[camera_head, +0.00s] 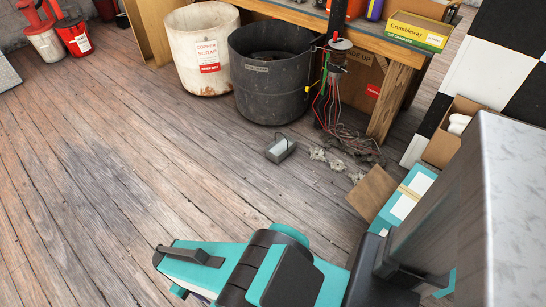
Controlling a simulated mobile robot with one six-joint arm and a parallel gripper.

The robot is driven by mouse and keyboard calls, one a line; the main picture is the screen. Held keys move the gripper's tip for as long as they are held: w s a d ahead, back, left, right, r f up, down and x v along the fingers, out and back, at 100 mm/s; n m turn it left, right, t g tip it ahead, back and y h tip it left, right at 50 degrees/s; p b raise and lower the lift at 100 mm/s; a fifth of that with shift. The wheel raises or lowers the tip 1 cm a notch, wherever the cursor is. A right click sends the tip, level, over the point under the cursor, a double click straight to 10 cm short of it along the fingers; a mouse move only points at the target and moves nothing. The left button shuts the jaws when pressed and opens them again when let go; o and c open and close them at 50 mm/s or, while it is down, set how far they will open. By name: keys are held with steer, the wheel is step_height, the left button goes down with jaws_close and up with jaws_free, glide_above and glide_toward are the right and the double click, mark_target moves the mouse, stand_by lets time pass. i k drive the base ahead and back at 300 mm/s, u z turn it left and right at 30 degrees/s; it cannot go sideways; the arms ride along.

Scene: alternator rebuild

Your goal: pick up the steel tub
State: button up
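A large dark grey tub (270,95) stands upright on the wooden floor in front of the workbench, in the upper middle of the head view. My teal and black arm reaches left along the bottom of the view, well apart from the tub. A dark bar at its left end may be part of my gripper (190,256); no pair of fingertips can be made out.
A white "Copper Scrap" bucket (203,55) stands close left of the tub. Loose wires (335,110) and debris lie right of it, by the bench leg (390,100). A small grey box (281,149) is on the floor in front. The floor (110,130) at left is mostly clear.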

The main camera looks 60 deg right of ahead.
mark_target(281, 148)
steer(key=z, duration=0.1)
steer(key=i, duration=1.85)
steer(key=z, duration=0.5)
steer(key=i, duration=0.75)
steer(key=z, duration=0.7)
steer(key=i, duration=0.55)
steer(key=z, duration=0.65)
steer(key=i, duration=0.55)
steer(key=z, duration=0.3)
